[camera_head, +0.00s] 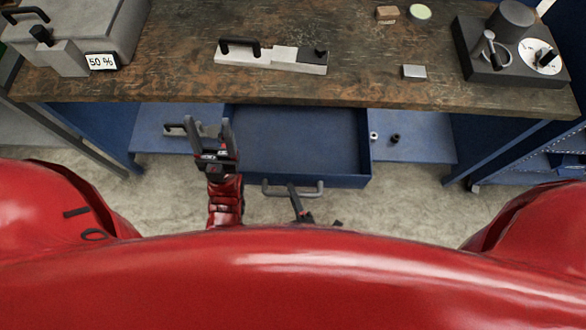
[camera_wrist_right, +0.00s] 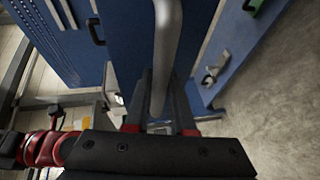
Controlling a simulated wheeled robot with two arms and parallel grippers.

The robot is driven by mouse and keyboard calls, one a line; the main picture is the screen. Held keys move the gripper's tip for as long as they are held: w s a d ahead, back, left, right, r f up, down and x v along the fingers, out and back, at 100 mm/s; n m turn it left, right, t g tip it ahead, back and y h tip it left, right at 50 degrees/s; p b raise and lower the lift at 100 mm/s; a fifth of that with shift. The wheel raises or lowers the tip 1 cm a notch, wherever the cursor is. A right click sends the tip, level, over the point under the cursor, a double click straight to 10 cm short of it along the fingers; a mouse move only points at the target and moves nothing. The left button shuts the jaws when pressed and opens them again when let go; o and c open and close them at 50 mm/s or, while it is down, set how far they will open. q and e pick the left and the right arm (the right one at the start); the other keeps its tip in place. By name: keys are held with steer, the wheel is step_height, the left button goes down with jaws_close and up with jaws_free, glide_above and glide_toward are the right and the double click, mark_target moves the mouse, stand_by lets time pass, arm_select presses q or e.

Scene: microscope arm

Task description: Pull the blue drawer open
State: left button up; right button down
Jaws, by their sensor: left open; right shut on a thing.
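The blue drawer (camera_head: 300,140) stands out from under the wooden tabletop, and its inside shows empty in the head view. Its grey bar handle (camera_head: 310,190) is on the front face. My right gripper (camera_head: 293,190) is at this handle, mostly hidden below by my red body. In the right wrist view the handle (camera_wrist_right: 166,50) runs between the fingers of my right gripper (camera_wrist_right: 160,105), which is shut on it. My left gripper (camera_head: 207,140) is open and empty, fingers pointing up, just left of the drawer.
The wooden tabletop (camera_head: 180,80) carries a grey box (camera_head: 85,25), a white-and-grey device with a black handle (camera_head: 270,57) and a dark instrument (camera_head: 490,65). A blue lower shelf (camera_head: 420,148) holds small parts beside the drawer. Bare floor lies in front.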

steer(key=c, duration=0.8)
jaws_free()
steer(key=shift+o, duration=0.2)
steer(key=shift+s+d, duration=0.15)
steer(key=shift+s, duration=0.35)
steer(key=b+v, duration=0.2)
steer(key=v, duration=1.4)
steer(key=shift+r, duration=0.2)
steer(key=shift+s+d, duration=0.1)
